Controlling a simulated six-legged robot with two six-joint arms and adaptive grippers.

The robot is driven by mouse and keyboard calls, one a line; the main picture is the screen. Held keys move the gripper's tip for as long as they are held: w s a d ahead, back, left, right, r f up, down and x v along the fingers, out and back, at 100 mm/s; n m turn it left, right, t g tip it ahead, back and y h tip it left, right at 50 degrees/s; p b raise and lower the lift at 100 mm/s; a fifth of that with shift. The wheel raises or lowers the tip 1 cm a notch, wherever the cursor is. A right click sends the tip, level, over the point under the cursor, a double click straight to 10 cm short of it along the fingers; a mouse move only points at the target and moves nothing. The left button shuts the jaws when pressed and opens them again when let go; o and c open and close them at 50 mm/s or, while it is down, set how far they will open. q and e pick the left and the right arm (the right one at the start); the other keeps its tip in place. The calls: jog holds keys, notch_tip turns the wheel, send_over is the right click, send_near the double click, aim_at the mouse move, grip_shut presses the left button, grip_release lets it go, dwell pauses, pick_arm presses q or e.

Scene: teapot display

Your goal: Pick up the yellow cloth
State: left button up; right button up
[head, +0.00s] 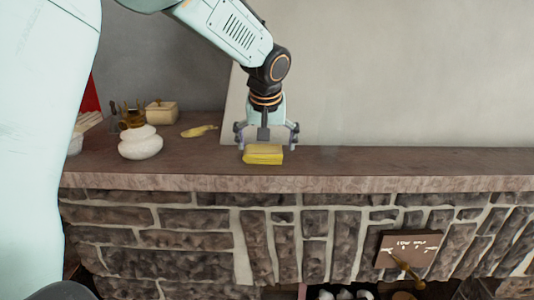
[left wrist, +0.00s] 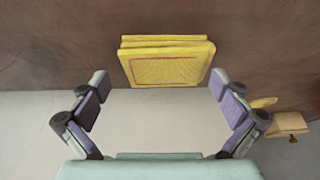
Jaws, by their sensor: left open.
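The yellow cloth (head: 263,154) is a folded stack lying on the brown mantel shelf (head: 400,160), near its front edge. In the left wrist view the cloth (left wrist: 167,63) shows its folded layers and a thin red line on its face. My left gripper (head: 266,142) is above and just behind the cloth in the head view. In the left wrist view its two fingers (left wrist: 165,108) are spread wide, with the cloth beyond their tips and nothing between them. My right gripper is in neither view.
A white round pot (head: 140,142), a yellow spoon-like item (head: 199,131) and a cream box (head: 161,112) stand on the shelf left of the cloth. The shelf to the right is clear. A stone wall (head: 180,240) drops below the front edge, with a brown sign (head: 408,247) on it.

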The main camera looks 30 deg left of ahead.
aim_at(265, 150)
pick_arm(q)
jog(key=shift+f, duration=0.2)
jog(key=shift+s+a+r, duration=0.1)
jog(key=shift+s+a, duration=0.1)
jog(key=shift+s, duration=0.35)
jog(key=shift+w+f, duration=0.35)
jog(key=shift+w, duration=0.35)
jog(key=c, duration=0.4)
jog(key=shift+d, duration=0.1)
jog(key=shift+c, duration=0.8)
jog(key=shift+s+r, duration=0.3)
jog(key=shift+s, duration=0.15)
jog(key=c, duration=0.3)
jog(key=shift+s, duration=0.1)
jog(key=shift+c, duration=1.2)
jog(key=shift+w, duration=0.4)
jog(key=r, duration=0.8)
jog(key=shift+s+r, duration=0.3)
jog(key=shift+s, duration=0.1)
jog(key=shift+w+r, duration=0.3)
jog(key=shift+r, duration=0.3)
jog(key=o, duration=0.6)
jog(key=shift+s, duration=0.15)
jog(key=shift+s+r, duration=0.1)
jog(key=shift+c, duration=2.3)
jog(key=shift+w+f, duration=0.2)
jog(key=shift+w, duration=0.15)
jog(key=shift+s, duration=0.1)
